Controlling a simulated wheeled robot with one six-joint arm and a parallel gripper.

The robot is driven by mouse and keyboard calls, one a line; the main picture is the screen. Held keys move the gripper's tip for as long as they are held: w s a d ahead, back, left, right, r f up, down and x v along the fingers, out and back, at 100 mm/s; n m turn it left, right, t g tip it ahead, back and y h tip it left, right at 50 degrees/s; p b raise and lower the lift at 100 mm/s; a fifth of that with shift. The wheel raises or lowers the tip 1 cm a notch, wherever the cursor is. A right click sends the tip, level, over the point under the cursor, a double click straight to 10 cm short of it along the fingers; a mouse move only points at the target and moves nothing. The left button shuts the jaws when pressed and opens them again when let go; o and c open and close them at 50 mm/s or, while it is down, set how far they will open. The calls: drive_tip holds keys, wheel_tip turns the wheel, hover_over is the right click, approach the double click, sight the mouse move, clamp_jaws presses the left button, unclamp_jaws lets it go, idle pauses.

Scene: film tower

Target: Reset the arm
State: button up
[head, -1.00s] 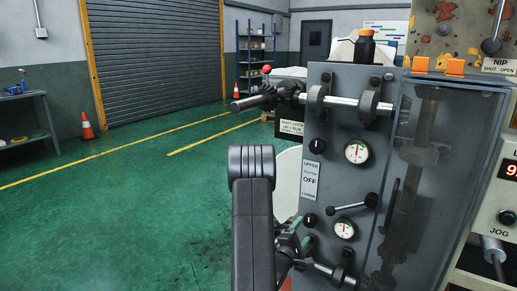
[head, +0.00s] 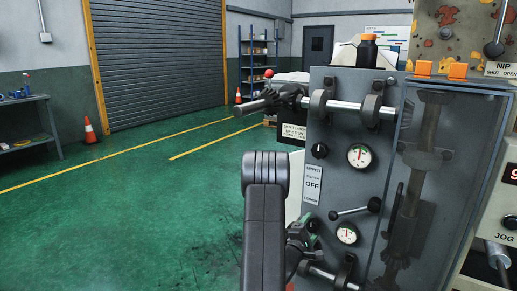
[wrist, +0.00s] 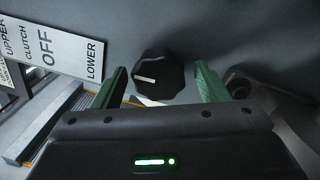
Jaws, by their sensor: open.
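My gripper (wrist: 162,82) is open in the wrist view, with one green finger on each side of a black knob (wrist: 160,72). The knob has a pale pointer mark and sits on the grey panel. Gaps show between the fingers and the knob, and nothing is held. The white clutch label (wrist: 50,45), reading UPPER, OFF and LOWER, lies left of the fingers. In the head view the label (head: 313,185) is on the panel front, and my gripper (head: 308,236) is low by the panel, partly hidden behind my own arm.
The grey panel (head: 340,115) also bears an upper knob (head: 319,150), two gauges, a ball-ended lever (head: 355,209) and a protruding roller shaft (head: 345,104). A clear guard stands to the right. Open green floor (head: 130,210) lies left, with an orange cone (head: 90,130) farther off.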

drive_tip(key=v, duration=1.3)
drive_tip(key=x, duration=1.4)
drive_tip(key=shift+s+a+m+b, duration=0.15)
drive_tip(key=shift+m+b, duration=0.2)
drive_tip(key=shift+m, duration=0.65)
drive_tip(key=m, duration=0.3)
drive_tip(key=shift+h+b, duration=0.3)
drive_tip(key=shift+b, duration=0.05)
drive_tip(key=m+g+b, duration=0.1)
drive_tip(key=m, duration=0.4)
drive_tip(key=shift+m+b, duration=0.3)
drive_tip(key=m+b, duration=0.2)
drive_tip(key=m, duration=0.3)
drive_tip(key=shift+m+h, duration=0.3)
drive_tip(key=m+b, duration=0.2)
drive_tip(key=m, duration=0.1)
drive_tip(key=shift+m+g, duration=0.4)
drive_tip(key=shift+r, duration=0.1)
